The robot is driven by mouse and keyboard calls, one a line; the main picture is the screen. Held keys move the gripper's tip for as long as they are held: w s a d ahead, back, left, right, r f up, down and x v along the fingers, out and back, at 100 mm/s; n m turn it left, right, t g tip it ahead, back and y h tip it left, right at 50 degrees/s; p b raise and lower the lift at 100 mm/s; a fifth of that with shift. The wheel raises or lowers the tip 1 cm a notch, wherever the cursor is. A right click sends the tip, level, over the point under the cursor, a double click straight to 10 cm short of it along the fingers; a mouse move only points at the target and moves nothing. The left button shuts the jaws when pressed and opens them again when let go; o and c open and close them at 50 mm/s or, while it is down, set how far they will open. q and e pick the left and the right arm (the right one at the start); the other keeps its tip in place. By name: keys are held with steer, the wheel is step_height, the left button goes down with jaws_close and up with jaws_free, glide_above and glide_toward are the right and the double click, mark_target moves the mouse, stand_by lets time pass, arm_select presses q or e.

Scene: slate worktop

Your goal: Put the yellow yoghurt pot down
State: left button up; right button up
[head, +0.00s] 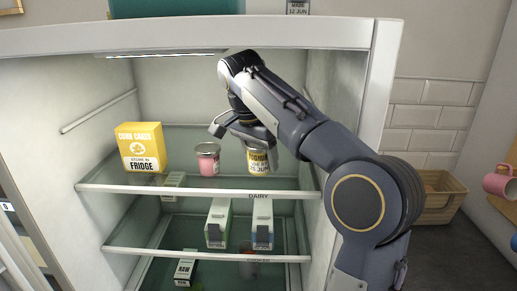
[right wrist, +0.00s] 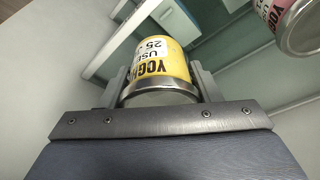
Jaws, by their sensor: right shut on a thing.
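The yellow yoghurt pot (head: 262,163) has a white label band and is upright at the dairy shelf's right part, inside the open fridge. In the right wrist view the pot (right wrist: 163,55) sits between the fingers, its metal lid towards the palm. My right gripper (head: 244,137) comes from above and is shut on the pot. The gripper and arm hide the pot's top and right side. The pot's base is at about the level of the dairy shelf (head: 200,189); I cannot tell whether it touches. My left gripper is not in view.
A pink pot (head: 208,160) stands left of the yellow one, with a gap. A yellow corn cakes box (head: 141,147) is further left. Two cartons (head: 218,224) (head: 262,224) stand on the shelf below. The fridge's right wall (head: 345,95) is close to my arm.

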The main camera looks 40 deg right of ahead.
steer(key=w+d+p, duration=0.1)
steer(key=w+d, duration=0.1)
steer(key=w, duration=0.1)
steer(key=shift+d+r, duration=0.1)
steer(key=shift+d, duration=0.15)
steer(key=shift+w+d+p, duration=0.2)
steer(key=shift+p, duration=0.1)
steer(key=x, duration=0.3)
steer(key=shift+w+a, duration=0.1)
steer(key=shift+a, duration=0.05)
steer(key=shift+f, duration=0.4)
steer(key=shift+f, duration=0.15)
steer(key=o, duration=1.1)
